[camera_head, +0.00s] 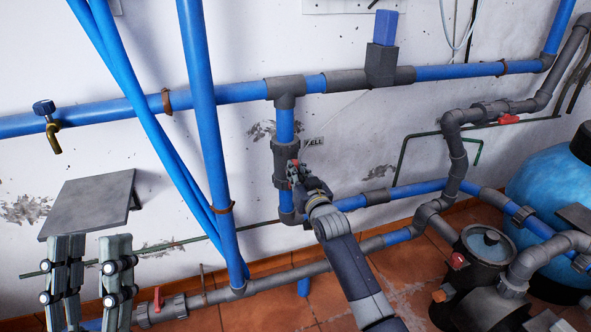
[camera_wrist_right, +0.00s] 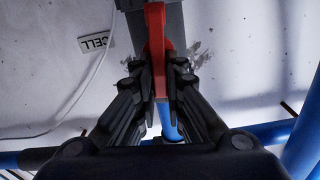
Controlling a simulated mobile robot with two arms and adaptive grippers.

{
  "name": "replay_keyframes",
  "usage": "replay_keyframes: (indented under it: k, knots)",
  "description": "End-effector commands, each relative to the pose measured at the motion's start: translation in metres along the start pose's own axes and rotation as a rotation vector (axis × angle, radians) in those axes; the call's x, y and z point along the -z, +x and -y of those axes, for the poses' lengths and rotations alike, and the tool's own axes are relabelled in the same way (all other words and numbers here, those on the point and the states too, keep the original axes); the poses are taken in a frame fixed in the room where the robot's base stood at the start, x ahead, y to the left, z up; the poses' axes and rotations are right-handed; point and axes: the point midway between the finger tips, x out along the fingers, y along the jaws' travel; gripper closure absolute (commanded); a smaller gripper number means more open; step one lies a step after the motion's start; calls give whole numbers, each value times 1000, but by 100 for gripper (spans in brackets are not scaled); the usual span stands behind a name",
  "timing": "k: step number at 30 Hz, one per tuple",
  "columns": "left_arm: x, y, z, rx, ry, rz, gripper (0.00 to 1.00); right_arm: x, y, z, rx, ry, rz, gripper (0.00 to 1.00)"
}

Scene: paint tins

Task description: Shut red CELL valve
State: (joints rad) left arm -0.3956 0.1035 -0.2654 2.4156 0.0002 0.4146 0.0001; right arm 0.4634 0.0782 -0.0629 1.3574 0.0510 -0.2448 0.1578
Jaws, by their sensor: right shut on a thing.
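The red handle of the CELL valve (camera_wrist_right: 155,50) stands between the fingers of my right gripper (camera_wrist_right: 160,85) in the right wrist view. My right gripper is shut on this handle. The CELL label (camera_wrist_right: 96,42) is on the wall to the left of it, and it also shows in the head view (camera_head: 313,142) right of the grey valve body (camera_head: 287,158). In the head view my right gripper (camera_head: 297,172) is at the front of the valve and mostly hides the handle. My left gripper (camera_head: 90,270) is at the lower left, away from the valve, its fingers apart.
Blue pipes (camera_head: 198,110) run down in front of the wall left of the valve. A grey shelf (camera_head: 88,203) is at the left. Other red handles are on the upper right pipe (camera_head: 509,119) and the low left pipe (camera_head: 157,299). A black pump (camera_head: 478,275) and blue tank (camera_head: 548,185) stand at the right.

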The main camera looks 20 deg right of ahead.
Motion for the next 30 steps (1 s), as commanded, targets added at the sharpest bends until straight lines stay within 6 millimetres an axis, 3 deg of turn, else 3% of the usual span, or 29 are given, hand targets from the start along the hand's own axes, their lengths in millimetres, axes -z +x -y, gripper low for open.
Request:
replay_keyframes:
  k: [7, 15, 24, 30]
  knots:
    - [-66, -8, 9, 15, 18, 365, 60, 2, 0, -3, -1, 141, 4, 100]
    - [-123, -46, 19, 35, 31, 725, 60, 1, 0, -7, -1, 315, 3, 100]
    - [-157, -99, 27, 56, 37, 1038, 60, -3, 0, -12, -2, 570, 3, 100]
    - [-164, -117, 30, 62, 39, 1125, 60, -7, 0, -16, -2, 759, 2, 100]
